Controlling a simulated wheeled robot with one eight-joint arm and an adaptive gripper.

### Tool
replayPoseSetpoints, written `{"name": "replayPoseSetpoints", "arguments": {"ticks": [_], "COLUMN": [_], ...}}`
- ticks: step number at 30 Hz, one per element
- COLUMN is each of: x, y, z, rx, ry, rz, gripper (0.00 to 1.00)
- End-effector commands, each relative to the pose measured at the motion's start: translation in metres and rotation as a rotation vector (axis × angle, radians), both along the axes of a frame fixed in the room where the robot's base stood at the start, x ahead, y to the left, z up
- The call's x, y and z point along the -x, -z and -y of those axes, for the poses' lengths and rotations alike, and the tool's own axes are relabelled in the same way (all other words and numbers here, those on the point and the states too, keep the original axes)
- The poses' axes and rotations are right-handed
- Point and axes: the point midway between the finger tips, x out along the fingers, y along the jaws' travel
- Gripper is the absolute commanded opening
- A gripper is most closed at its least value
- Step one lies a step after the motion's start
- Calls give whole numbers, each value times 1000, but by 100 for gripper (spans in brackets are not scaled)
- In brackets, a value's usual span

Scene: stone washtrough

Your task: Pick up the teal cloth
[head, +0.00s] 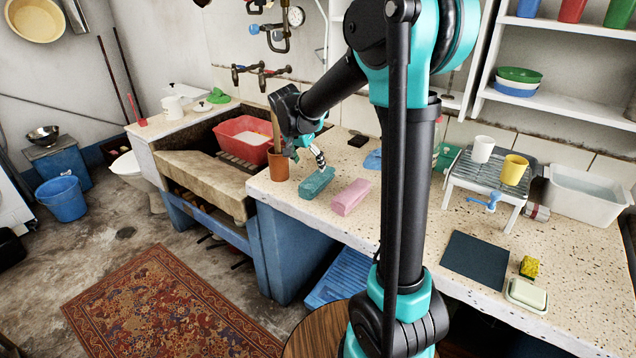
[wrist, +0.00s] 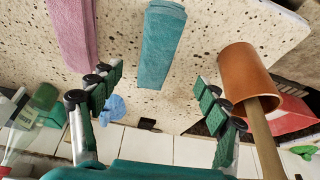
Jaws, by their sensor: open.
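The teal cloth (head: 317,182) lies folded into a long block on the speckled counter, left of a folded pink cloth (head: 350,197). In the wrist view the teal cloth (wrist: 161,45) is at the top middle, beyond the fingertips and between their lines. My gripper (head: 308,157) is above the counter just behind the teal cloth. In the wrist view my gripper (wrist: 160,95) has its two fingers wide apart with nothing between them. The fingers look apart from the cloth.
A terracotta pot (head: 278,165) with a wooden handle in it stands close left of the cloth; it is right of the fingers in the wrist view (wrist: 246,75). A red basin (head: 240,150) sits in the stone trough. A rack with mugs (head: 468,180) stands right. The counter's front is clear.

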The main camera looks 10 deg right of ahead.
Motion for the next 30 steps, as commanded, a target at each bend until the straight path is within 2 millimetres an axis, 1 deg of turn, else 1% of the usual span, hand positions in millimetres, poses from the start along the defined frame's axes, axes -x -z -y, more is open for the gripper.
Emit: {"name": "replayPoseSetpoints", "arguments": {"ticks": [1,3,6,9,14,20,24,30], "x": [-4,-8,-12,-14,-17,-27,-32,-33], "y": [10,22,36,44,51,73,88,93], "z": [3,6,10,13,16,30,33,35], "rx": [-1,0,-1,-1,-1,0,0,0], "ry": [2,1,1,0,0,1,0,-1], "rz": [0,0,1,1,1,0,0,0], "gripper": [76,76,76,76,76,76,76,76]}}
